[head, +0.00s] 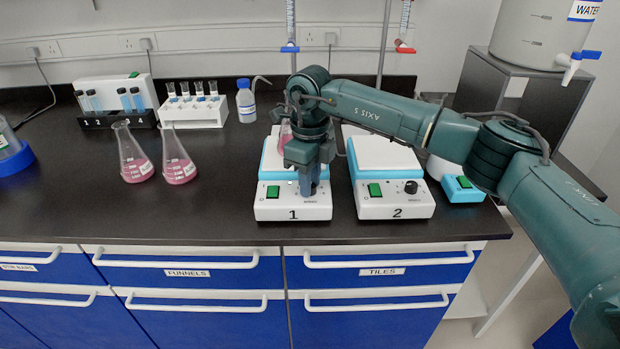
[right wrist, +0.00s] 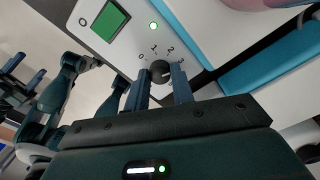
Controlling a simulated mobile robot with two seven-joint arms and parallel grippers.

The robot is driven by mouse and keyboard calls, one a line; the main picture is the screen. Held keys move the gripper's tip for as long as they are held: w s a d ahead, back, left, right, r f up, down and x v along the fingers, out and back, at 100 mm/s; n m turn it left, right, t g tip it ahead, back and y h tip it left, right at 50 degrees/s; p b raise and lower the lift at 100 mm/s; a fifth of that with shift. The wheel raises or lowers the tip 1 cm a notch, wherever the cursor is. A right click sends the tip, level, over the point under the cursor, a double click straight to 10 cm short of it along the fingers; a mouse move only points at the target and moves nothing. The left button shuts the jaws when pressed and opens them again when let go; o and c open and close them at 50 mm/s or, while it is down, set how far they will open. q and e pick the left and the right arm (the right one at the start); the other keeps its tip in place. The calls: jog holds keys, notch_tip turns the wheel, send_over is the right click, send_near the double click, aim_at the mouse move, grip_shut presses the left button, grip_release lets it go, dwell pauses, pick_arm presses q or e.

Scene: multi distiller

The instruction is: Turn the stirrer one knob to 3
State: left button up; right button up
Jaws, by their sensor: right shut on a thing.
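Stirrer one (head: 268,210), a white and light-blue box marked 1, stands near the bench's front edge. It has a green switch and a lit green light (right wrist: 153,26). Its dark round knob (right wrist: 160,69) sits between the fingers of my right gripper (right wrist: 160,84), which is shut on it. In the head view my right gripper (head: 308,188) points down at the front panel and hides the knob. My left gripper is not clearly in view.
A pink flask (head: 285,135) stands on stirrer one, partly behind my arm. Stirrer two (head: 395,205) stands close on the right. Two pink flasks (head: 133,160) and tube racks (head: 193,112) stand to the left. Clear bench lies left of stirrer one.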

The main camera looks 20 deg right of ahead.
jog(key=shift+r, duration=0.1)
jog(key=o, duration=1)
notch_tip(320, 180, up, 13)
